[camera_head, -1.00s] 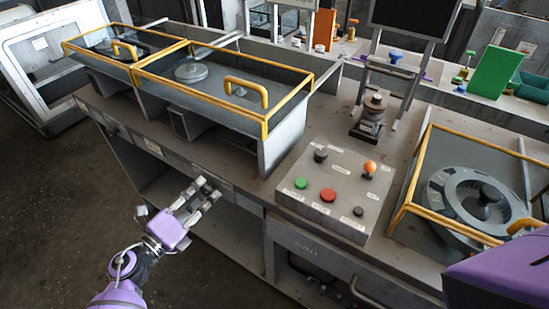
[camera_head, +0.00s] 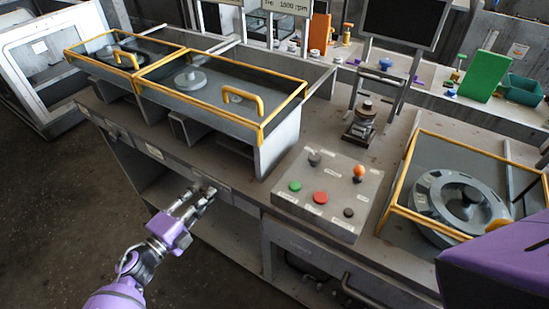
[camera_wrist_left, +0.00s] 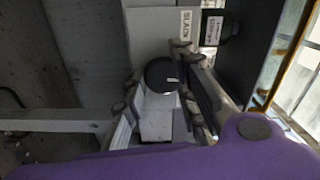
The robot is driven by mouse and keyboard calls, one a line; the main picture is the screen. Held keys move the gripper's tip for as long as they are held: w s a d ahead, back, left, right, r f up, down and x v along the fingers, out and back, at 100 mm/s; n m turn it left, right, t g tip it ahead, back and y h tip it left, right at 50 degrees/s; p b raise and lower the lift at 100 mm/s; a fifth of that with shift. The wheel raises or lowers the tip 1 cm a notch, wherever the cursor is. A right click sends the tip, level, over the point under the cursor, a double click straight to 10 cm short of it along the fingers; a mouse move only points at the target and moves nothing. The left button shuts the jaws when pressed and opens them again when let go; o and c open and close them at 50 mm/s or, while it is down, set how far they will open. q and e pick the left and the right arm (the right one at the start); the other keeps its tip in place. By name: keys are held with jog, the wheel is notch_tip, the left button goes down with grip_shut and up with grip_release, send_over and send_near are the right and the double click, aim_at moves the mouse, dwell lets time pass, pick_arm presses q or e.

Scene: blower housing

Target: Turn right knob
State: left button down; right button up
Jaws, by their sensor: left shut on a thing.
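A round black knob (camera_wrist_left: 163,76) with a white pointer line shows in the left wrist view, on a pale front panel (camera_wrist_left: 152,22). My left gripper (camera_head: 206,193) is at the front face of the bench in the head view. In the left wrist view my left gripper (camera_wrist_left: 160,84) has its fingers on both sides of the knob and is shut on it. A second dark knob (camera_wrist_left: 231,27) sits to the right, beside small printed labels. In the head view the held knob is hidden at the fingers. My right gripper is out of view.
The bench carries two yellow-framed covers (camera_head: 128,66) at the left. A grey button box (camera_head: 330,192) stands at the middle, and a yellow-framed housing with a round disc (camera_head: 462,203) stands at the right. Open floor (camera_head: 70,200) lies left of my left arm.

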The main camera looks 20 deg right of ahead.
pick_arm(q)
jog(key=shift+s+f, duration=0.2)
jog(key=shift+f, duration=0.4)
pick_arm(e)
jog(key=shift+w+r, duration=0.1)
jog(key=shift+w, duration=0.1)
pick_arm(q)
jog(key=c, duration=1.5)
grip_release()
jog(key=shift+c, duration=0.2)
jog(key=shift+w+r, duration=0.1)
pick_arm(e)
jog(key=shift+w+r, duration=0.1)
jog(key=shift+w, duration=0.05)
pick_arm(q)
jog(key=shift+r, duration=0.15)
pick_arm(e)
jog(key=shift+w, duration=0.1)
pick_arm(q)
jog(key=v, duration=1.2)
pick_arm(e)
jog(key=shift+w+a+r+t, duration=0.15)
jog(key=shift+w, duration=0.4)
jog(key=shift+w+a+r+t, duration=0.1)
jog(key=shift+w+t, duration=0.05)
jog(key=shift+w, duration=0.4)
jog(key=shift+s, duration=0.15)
